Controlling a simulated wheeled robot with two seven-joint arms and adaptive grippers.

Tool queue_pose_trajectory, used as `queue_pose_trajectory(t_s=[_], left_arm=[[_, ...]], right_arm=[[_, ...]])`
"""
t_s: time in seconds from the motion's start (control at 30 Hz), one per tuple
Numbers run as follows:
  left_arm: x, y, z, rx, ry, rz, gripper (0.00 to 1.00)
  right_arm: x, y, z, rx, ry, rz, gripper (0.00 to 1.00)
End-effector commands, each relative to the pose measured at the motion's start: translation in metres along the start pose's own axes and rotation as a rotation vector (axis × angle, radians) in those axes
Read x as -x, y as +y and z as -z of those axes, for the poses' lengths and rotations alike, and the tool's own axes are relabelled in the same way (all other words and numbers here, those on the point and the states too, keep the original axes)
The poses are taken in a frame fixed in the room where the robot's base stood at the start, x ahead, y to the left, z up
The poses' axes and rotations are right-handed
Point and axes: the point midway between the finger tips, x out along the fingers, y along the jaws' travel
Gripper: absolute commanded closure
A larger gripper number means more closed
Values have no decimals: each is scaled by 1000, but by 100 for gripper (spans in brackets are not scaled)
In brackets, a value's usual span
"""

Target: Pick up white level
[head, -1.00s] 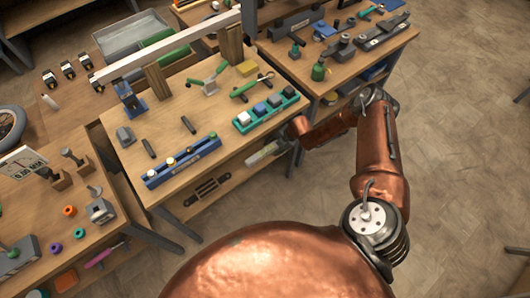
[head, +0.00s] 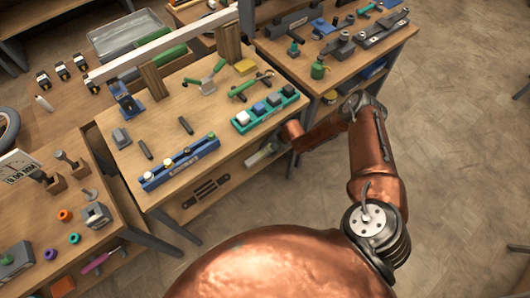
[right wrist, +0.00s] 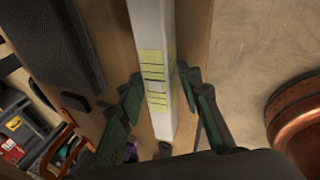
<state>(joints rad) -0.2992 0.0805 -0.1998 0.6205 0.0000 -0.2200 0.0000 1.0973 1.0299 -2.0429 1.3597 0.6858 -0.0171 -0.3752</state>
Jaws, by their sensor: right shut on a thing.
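The white level is a long white bar with yellow-green markings. In the right wrist view the level (right wrist: 150,35) runs between the dark green fingers of my right gripper (right wrist: 160,90), which is shut on it. In the head view a pale end of the level (head: 262,155) shows below the table top, by the lower shelf. The right gripper's fingers are mostly hidden there by the table edge and my copper forearm. My left gripper is in neither view.
The wooden table (head: 222,139) above the shelf carries a blue rack (head: 180,163), a green tray (head: 265,112) and small tools. A black grille (head: 207,191) lies on the lower shelf. Open floor (head: 460,200) lies to the right.

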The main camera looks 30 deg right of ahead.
Motion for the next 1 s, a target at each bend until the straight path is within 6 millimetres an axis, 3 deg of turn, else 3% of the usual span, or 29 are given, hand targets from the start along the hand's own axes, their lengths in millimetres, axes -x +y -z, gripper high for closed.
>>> queue_pose_trajectory(t_s=[0.27, 0.63, 0.87, 1.0], left_arm=[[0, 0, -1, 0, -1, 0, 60], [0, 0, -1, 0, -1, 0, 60], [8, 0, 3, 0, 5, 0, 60], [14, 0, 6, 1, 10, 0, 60]], right_arm=[[-1, -2, 0, 1, -1, 4, 100], [0, -3, 0, 2, -1, 5, 100], [17, 4, 2, 2, -1, 4, 100], [22, -18, 7, -4, 1, 7, 100]])
